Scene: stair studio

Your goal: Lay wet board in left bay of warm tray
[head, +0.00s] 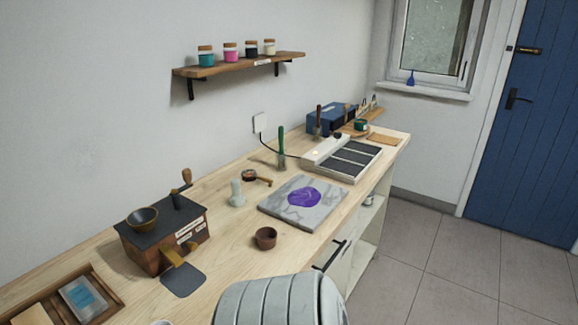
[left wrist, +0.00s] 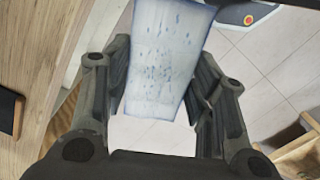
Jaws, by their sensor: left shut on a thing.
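The wet board (left wrist: 163,60), a pale blue-white slab with blue specks, is between the fingers of my left gripper (left wrist: 160,95) in the left wrist view. The gripper is shut on it, with a finger along each side. The board is over the tiled floor in that view, and its upper end runs to the picture's top edge. The warm tray (head: 311,161), a pale frame with dark bays split by light bars, lies toward the far end of the bench in the head view. Its bays look empty. Neither gripper shows in the head view.
A marble slab (head: 331,204) with a purple patch lies before the tray. A green-handled tool (head: 281,145) stands to the tray's left, and a blue box (head: 331,118) is behind it. A brown cup (head: 265,238) and a mill (head: 165,238) stand nearer on the bench.

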